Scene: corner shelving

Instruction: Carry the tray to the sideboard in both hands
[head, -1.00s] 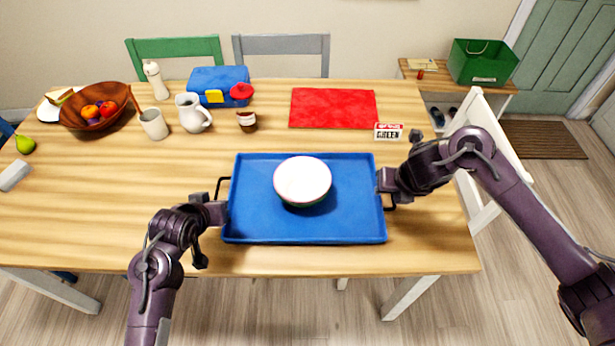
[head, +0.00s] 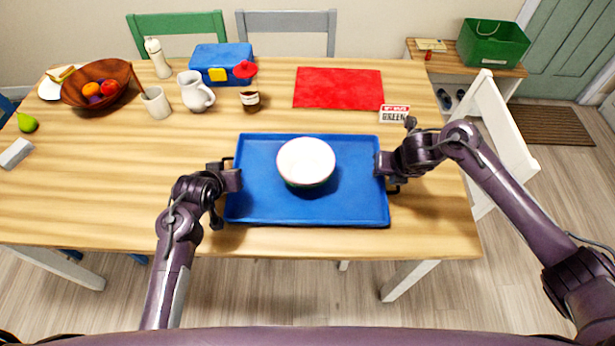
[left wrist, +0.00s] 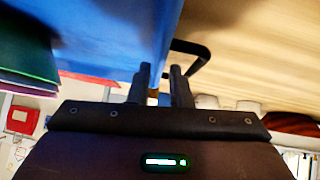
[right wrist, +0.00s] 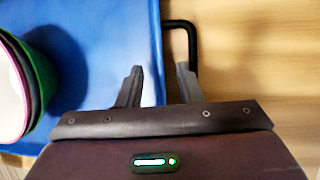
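The blue tray (head: 340,212) lies flat on the wooden table near its front edge. A bowl (head: 306,160), white on top with red and green below, sits on it. My left gripper (head: 238,178) is at the tray's left side. Its fingers (left wrist: 160,72) are parted, with the dark left handle (left wrist: 200,50) beside and behind one finger. My right gripper (head: 382,164) is at the tray's right side. Its fingers (right wrist: 160,75) are parted near the right handle (right wrist: 193,45).
Behind the tray are a red mat (head: 338,88), a calendar block (head: 394,114), a jar (head: 250,101), a white jug (head: 195,91), a cup (head: 155,102) and a blue lunch box (head: 222,65). A fruit bowl (head: 95,83) stands far left. A white chair (head: 492,130) stands right.

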